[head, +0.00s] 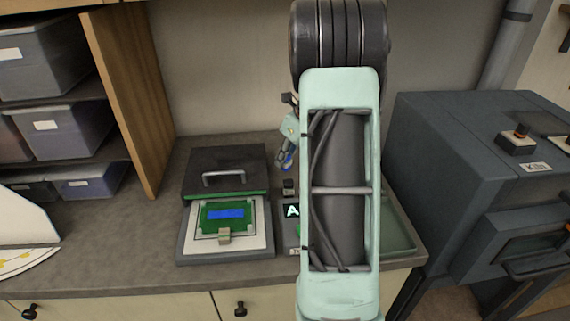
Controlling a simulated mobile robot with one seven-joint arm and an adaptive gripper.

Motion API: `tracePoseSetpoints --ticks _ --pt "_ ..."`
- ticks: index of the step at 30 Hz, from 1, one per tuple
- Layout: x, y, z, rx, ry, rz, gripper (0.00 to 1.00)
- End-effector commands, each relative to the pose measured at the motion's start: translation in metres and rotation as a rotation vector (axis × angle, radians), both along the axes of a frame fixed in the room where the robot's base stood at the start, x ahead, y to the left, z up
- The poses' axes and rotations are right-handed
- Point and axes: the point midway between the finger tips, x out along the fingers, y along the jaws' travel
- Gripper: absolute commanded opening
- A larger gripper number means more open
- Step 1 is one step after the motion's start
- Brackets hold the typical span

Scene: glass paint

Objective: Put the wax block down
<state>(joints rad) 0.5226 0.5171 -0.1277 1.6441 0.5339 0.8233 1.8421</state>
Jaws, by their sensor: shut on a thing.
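My gripper (285,158) is left of my arm link, above the counter and just right of the dark lidded device. It is small in the view and partly hidden by my arm. It is shut on a small blue piece (288,163), which looks like the wax block; its full shape is hard to make out. The piece appears to be held above the counter, apart from the device.
The device has a dark lid (225,168) with a handle, and a white-framed green plate (236,215) with a blue rectangle (225,213) and a beige block (224,236). A green tray (399,235) is partly behind my arm. A dark kiln (445,165) stands right. Counter (120,235) is clear left.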

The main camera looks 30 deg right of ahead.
Motion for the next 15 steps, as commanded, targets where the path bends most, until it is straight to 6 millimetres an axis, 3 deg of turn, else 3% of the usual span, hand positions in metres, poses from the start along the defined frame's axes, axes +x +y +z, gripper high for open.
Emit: tracePoseSetpoints --ticks 6,15 --pt "0.0 0.0 -0.029 0.002 0.001 -0.001 0.0" --pt "0.0 0.0 -0.032 0.0 0.0 -0.001 0.0"
